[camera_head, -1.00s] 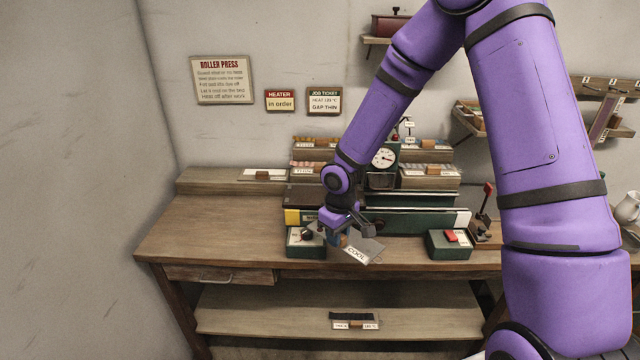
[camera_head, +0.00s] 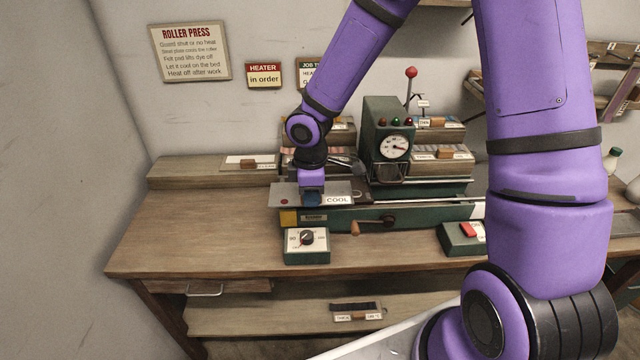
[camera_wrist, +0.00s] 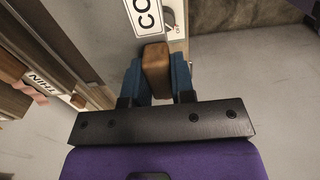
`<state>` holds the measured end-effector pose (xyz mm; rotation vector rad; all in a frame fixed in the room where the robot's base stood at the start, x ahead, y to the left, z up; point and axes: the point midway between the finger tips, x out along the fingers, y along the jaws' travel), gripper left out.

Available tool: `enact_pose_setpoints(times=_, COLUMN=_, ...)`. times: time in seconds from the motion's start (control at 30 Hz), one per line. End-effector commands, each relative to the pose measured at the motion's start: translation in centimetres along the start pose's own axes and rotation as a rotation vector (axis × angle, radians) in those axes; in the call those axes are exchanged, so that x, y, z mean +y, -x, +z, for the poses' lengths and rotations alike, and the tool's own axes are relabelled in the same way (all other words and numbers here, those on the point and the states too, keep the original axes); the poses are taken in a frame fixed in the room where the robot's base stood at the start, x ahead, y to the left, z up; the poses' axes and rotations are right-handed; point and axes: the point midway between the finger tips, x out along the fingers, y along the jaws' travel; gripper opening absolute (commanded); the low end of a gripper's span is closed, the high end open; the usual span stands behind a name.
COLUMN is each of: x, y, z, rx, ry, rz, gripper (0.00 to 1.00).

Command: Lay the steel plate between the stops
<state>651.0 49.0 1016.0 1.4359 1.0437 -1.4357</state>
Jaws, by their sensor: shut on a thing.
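My gripper (camera_head: 312,200) is shut on the small wooden grip (camera_wrist: 156,68) of the steel plate; its blue fingers stand on both sides of that grip in the wrist view (camera_wrist: 157,80). The steel plate (camera_head: 283,190) is a flat grey sheet with a white "COOL" label. It lies about level over the left part of the green roller press (camera_head: 345,216). I cannot tell whether it touches the bed. The stops cannot be made out, and the gripper and plate hide the bed beneath.
A dial box (camera_head: 306,246) stands in front of the press, beside a small crank handle (camera_head: 355,229). A green box with a red switch (camera_head: 468,231) is at the right. The gauge housing (camera_head: 390,140) rises behind the bed. The left bench top (camera_head: 190,225) is clear.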

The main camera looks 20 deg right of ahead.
Motion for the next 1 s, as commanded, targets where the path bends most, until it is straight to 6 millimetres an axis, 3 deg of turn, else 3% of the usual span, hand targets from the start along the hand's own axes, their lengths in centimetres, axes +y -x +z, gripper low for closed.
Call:
enact_pose_setpoints(times=0.2, x=4.8, y=-0.5, z=1.4, rx=0.003, ry=-0.005, rz=0.0, gripper=0.0)
enact_pose_setpoints(times=0.4, x=7.7, y=-0.8, z=2.2, rx=0.001, ry=-0.003, rz=0.0, gripper=0.0)
enact_pose_setpoints(times=0.57, x=8.4, y=-0.9, z=2.4, rx=0.001, ry=-0.002, rz=0.0, gripper=0.0)
enact_pose_setpoints(times=0.83, x=8.3, y=-3.9, z=2.4, rx=0.0, ry=0.0, rz=-0.002, gripper=0.0)
enact_pose_setpoints(times=1.0, x=8.3, y=-4.3, z=2.4, rx=0.001, ry=-0.001, rz=0.001, gripper=0.0)
